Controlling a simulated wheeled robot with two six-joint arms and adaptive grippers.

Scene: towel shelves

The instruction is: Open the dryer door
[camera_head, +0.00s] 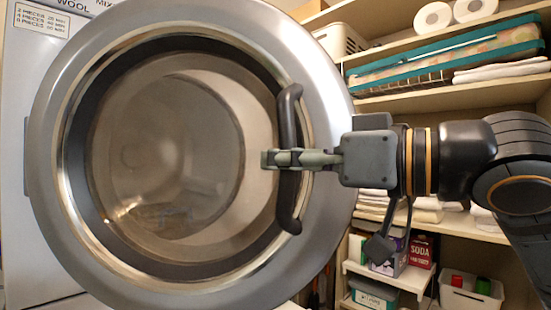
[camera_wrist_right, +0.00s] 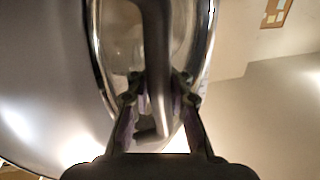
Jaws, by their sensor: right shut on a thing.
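The round dryer door (camera_head: 62,235) has a wide silver rim and a glass window, and it fills the left of the head view. A dark curved handle (camera_head: 289,205) stands upright on its right side. My right gripper (camera_head: 272,159) reaches in from the right and is shut on the handle at about mid-height. In the right wrist view, the handle (camera_wrist_right: 156,50) runs between the two fingers of the gripper (camera_wrist_right: 160,90). Whether the door is ajar is hard to tell. My left gripper is not in view.
Shelves (camera_head: 400,103) behind on the right hold a teal-edged basket (camera_head: 450,55), towels and paper rolls (camera_head: 433,18). Lower down are a soda box (camera_head: 421,250) and a white bin (camera_head: 470,297). The dryer body (camera_head: 25,80) shows at the left.

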